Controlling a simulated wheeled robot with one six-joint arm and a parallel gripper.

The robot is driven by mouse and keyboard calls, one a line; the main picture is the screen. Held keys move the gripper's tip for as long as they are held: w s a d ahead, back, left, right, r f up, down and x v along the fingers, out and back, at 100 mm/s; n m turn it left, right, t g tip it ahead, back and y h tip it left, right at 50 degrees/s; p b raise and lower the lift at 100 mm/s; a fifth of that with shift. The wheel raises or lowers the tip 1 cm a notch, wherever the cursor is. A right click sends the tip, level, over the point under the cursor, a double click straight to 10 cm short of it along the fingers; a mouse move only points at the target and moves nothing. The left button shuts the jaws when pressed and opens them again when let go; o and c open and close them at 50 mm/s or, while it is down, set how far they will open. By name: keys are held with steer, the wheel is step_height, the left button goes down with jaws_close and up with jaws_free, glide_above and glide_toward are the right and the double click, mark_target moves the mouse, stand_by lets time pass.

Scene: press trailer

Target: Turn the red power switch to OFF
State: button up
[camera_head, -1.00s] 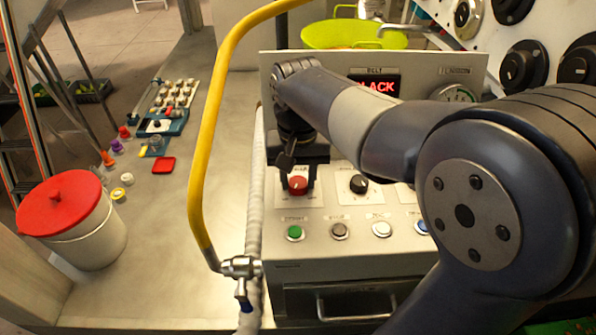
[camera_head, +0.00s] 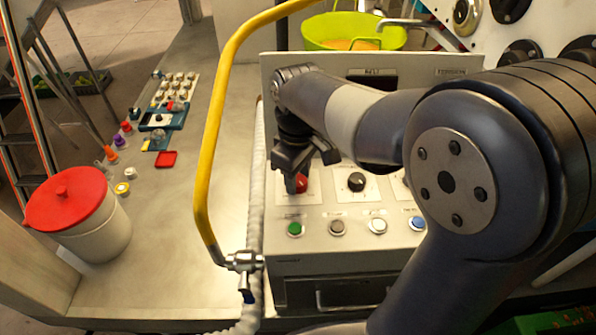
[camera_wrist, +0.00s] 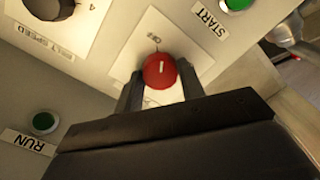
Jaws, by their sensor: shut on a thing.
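The red power switch (camera_head: 301,183) is a round red knob on a pale plate at the left of the control panel. In the wrist view the knob (camera_wrist: 160,69) shows a short white mark, with an OFF label just above it. My gripper (camera_head: 306,168) is turned at an angle over the knob. In the wrist view its two dark fingers (camera_wrist: 160,84) stand on either side of the knob, shut on it. The display (camera_head: 376,79) above the panel is dark. My gripper hides part of the knob's surroundings in the head view.
A black dial (camera_head: 356,182) is right of the switch. Green (camera_head: 295,229), grey, white and blue buttons line the row below. A yellow curved bar (camera_head: 205,150) and a pale hose (camera_head: 257,190) run close left of the panel. A red-lidded bucket (camera_head: 88,225) stands further left.

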mark_target(298, 180)
steer(key=shift+n, duration=1.5)
steer(key=o, duration=1)
step_height(298, 180, up, 11)
steer(key=shift+f, duration=0.1)
step_height(298, 180, down, 11)
